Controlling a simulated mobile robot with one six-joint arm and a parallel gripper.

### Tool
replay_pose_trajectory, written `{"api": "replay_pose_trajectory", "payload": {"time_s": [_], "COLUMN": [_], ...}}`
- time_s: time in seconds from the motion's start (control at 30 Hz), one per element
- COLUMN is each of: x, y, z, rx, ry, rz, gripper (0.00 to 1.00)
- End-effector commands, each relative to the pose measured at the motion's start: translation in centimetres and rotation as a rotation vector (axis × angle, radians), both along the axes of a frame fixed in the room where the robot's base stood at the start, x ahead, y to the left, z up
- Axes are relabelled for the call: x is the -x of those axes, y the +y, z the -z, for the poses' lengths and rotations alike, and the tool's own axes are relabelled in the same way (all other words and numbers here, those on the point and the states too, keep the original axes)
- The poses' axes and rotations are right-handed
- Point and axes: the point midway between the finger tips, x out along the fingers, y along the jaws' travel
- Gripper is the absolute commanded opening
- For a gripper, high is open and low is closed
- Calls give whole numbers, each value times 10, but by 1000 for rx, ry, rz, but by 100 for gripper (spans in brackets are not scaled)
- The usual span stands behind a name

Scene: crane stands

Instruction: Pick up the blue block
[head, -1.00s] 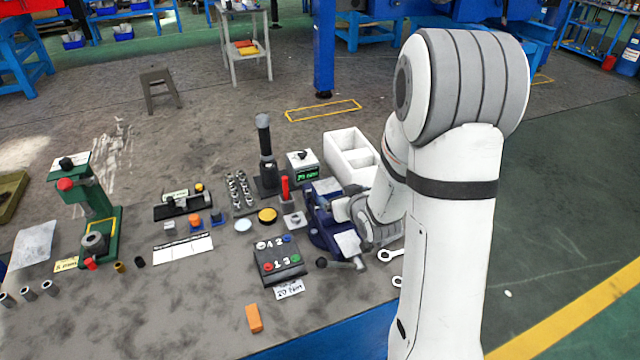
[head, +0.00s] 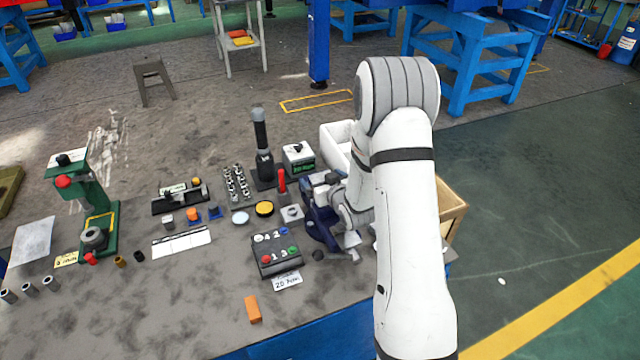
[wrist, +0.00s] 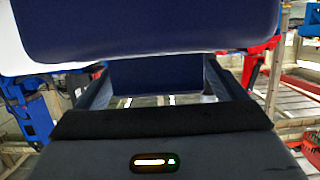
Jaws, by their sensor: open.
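A small blue piece (head: 215,213) lies on the table left of the round yellow-topped disc in the head view. It is too small to tell for sure that it is the blue block. My gripper is mostly hidden behind my own arm in the head view, close to the dark blue vise (head: 318,224), well right of that piece. In the wrist view my gripper (wrist: 155,78) is open, its two fingers apart. A dark blue surface fills the top of that view, very near the camera, and a blue face shows between the fingers; I cannot tell what either is.
A black button box (head: 277,254) stands left of the vise, with an orange block (head: 253,309) in front. A black post (head: 262,150) and a white bin (head: 338,140) stand behind. A green press (head: 95,205) is at left. A wooden crate (head: 452,208) is right of my arm.

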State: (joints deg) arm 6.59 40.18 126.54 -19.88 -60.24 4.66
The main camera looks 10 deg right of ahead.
Motion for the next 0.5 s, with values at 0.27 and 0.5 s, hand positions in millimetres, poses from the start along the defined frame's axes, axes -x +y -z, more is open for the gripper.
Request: {"api": "replay_pose_trajectory", "payload": {"time_s": [0.27,0.5], "x": [-1,-1], "y": [0,-1], "z": [0,0], "rx": [-1,0], "ry": [0,0], "rz": [1,2], "gripper": [86,66]}}
